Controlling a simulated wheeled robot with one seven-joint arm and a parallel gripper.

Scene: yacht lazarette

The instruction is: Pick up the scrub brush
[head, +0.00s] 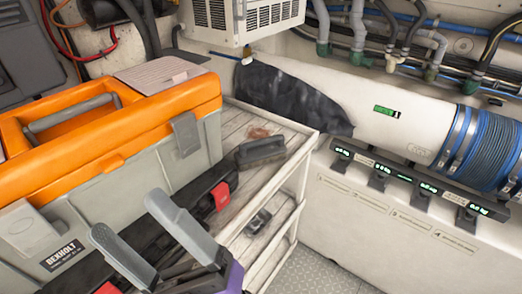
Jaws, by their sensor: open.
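The scrub brush (261,152) is a dark grey brush with a raised handle. It lies on the whitish slatted shelf (290,166), right of the orange-lidded toolbox, with its top side up and bristles low. My gripper (128,217) is in the lower left of the head view, with two grey fingers spread apart and a purple part at their base. It is open and nothing shows between the fingers. It is apart from the brush, to the left of and nearer than it in the picture.
The big toolbox (185,138) fills the left. A black case with red latches (222,195) lies along its front. A small black item (258,222) sits on the shelf. Pipes and a blue ribbed hose (486,150) line the wall. Grey floor (312,275) shows at the bottom.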

